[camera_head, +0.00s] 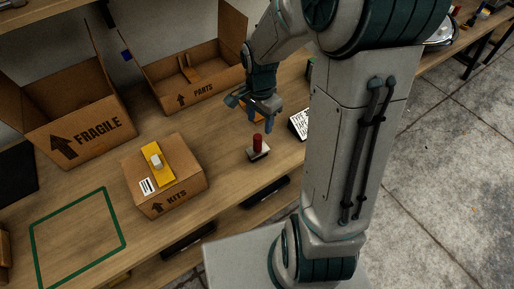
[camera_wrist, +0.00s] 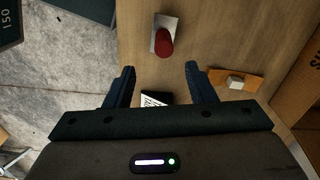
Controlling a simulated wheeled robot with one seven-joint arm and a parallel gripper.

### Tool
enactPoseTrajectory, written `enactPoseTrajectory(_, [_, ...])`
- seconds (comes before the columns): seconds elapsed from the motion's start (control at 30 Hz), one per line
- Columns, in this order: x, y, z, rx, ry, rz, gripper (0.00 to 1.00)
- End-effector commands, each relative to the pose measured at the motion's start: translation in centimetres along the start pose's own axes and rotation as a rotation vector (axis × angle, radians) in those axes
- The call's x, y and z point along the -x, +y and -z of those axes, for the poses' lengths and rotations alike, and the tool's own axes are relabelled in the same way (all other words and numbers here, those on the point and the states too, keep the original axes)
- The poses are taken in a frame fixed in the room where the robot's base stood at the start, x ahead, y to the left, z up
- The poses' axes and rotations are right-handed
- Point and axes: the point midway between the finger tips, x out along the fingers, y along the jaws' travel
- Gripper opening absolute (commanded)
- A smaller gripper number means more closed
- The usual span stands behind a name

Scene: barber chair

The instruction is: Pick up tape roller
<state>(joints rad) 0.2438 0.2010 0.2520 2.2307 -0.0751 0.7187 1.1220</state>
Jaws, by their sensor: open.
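A tool with an upright red handle (camera_head: 258,142) on a grey metal base stands on the wooden bench; it looks like the tape roller, though I cannot be certain. In the wrist view the red-handled tool (camera_wrist: 165,42) lies beyond my fingertips, roughly in line with the gap between them. My gripper (camera_head: 260,121) points down above the bench, a little behind the tool in the head view. In the wrist view my gripper (camera_wrist: 159,70) is open, with nothing between its fingers.
A KITS box (camera_head: 178,189) with a yellow item (camera_head: 157,161) on top stands left. Open PARTS (camera_head: 204,91) and FRAGILE (camera_head: 84,137) boxes stand behind. A printed card (camera_head: 299,124) lies right of the tool, and an orange piece (camera_wrist: 232,82) lies near my gripper. A green outline marks bare bench at front left.

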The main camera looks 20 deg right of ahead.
Motion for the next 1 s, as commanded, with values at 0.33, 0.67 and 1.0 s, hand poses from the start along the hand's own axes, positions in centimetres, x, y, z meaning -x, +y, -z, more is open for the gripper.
enactPoseTrajectory(0.33, [-5.0, 0.0, 0.0, 0.001, 0.000, 0.000, 0.50])
enactPoseTrajectory(0.67, [-7.8, -0.4, -0.4, 0.003, -0.003, -0.003, 0.50])
enactPoseTrajectory(1.0, [-10.4, -0.6, -0.3, 0.002, 0.000, 0.001, 0.50])
